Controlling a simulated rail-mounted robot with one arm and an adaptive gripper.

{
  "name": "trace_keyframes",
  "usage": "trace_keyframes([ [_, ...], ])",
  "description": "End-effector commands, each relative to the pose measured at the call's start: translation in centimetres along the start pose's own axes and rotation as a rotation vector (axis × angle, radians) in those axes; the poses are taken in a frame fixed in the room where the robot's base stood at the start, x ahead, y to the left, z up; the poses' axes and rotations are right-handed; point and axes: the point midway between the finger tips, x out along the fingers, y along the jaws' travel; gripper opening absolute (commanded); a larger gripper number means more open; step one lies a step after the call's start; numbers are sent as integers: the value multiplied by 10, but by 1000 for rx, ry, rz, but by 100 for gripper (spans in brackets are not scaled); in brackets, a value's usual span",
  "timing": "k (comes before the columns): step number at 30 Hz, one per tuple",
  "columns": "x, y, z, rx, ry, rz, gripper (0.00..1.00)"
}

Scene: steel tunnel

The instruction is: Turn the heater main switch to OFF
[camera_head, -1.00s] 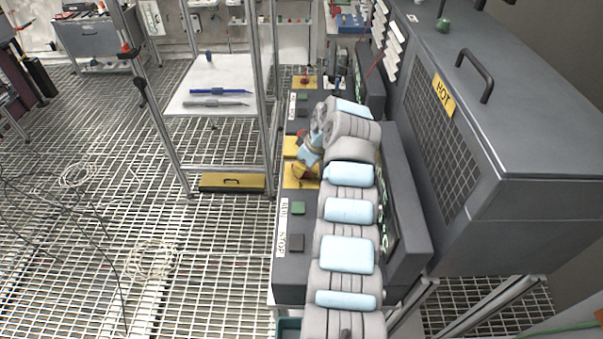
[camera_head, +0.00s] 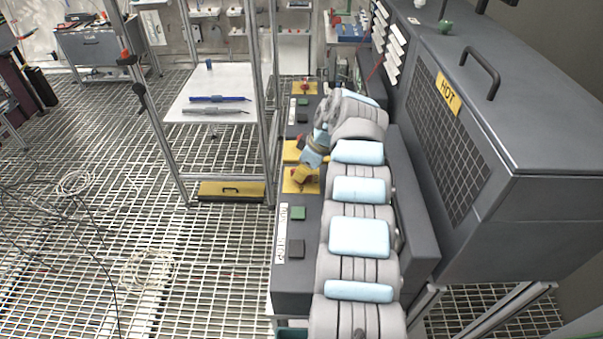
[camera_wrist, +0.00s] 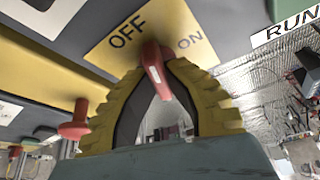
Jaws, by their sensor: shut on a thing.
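The heater main switch has a red handle (camera_wrist: 157,72) on a yellow plate (camera_wrist: 98,52) marked OFF on the left and ON on the right in the wrist view. The handle stands between the two marks; its exact setting is hard to tell. My gripper (camera_wrist: 163,70) has its yellow fingers closed in around the handle from both sides.
Green (camera_head: 298,213) and dark (camera_head: 297,248) buttons sit nearer on the panel. A grey cabinet marked HOT (camera_head: 448,93) stands right of my arm. Open grating floor lies left.

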Motion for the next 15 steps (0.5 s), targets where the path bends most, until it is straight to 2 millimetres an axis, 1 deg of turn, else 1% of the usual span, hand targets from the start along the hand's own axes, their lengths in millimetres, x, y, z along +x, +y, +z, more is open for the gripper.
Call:
trace_keyframes([
  [12,2,0,1,0,-1,-2,0],
  [13,2,0,1,0,-1,-2,22],
  [14,2,0,1,0,-1,-2,30],
  [15,2,0,1,0,-1,-2,41],
])
